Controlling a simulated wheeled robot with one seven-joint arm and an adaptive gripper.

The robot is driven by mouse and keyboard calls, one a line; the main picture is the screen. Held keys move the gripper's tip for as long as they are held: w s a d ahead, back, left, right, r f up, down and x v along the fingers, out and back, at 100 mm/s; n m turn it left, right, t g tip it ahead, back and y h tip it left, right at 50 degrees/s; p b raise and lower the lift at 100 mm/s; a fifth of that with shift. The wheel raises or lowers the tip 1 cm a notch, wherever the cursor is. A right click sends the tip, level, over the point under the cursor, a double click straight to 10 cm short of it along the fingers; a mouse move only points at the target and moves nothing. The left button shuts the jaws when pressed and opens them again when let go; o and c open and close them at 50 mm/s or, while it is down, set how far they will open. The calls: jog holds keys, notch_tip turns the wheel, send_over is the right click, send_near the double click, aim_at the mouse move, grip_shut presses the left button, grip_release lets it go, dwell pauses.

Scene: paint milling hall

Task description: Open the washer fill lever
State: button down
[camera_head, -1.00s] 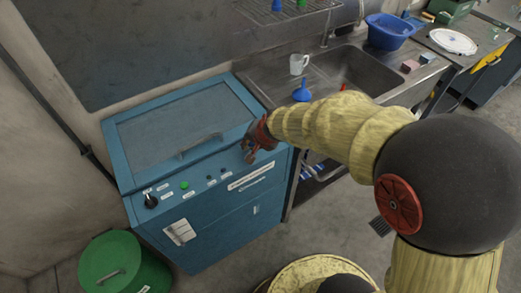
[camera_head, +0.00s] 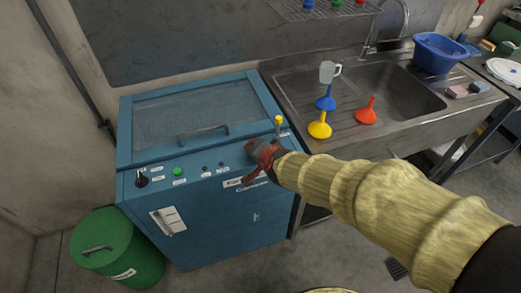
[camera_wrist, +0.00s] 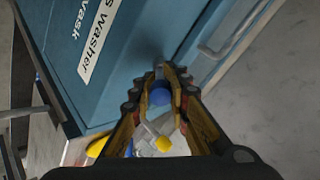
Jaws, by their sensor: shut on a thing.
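The washer (camera_head: 195,225) is a blue machine with a grey lid; part of its front and lettering also show in the wrist view (camera_wrist: 140,35). The fill lever (camera_head: 279,121) has a yellow knob on a thin stem that stands up at the washer's right front corner. In the wrist view a yellow knob (camera_wrist: 163,143) shows between my fingers. My gripper (camera_head: 249,164) is at the washer's upper front edge, just left of and below the knob.
A steel sink counter (camera_head: 295,100) adjoins on the right, with a blue funnel (camera_head: 326,98), yellow funnel (camera_head: 320,126), red funnel (camera_head: 366,112), clear jug (camera_head: 328,72) and blue basin (camera_head: 440,52). A green bin (camera_head: 118,250) stands at lower left.

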jog(key=c, duration=1.7)
grip_release()
jog(key=shift+o, duration=0.2)
jog(key=v, duration=0.7)
jog(key=shift+r, duration=0.15)
jog(key=shift+s, duration=0.15)
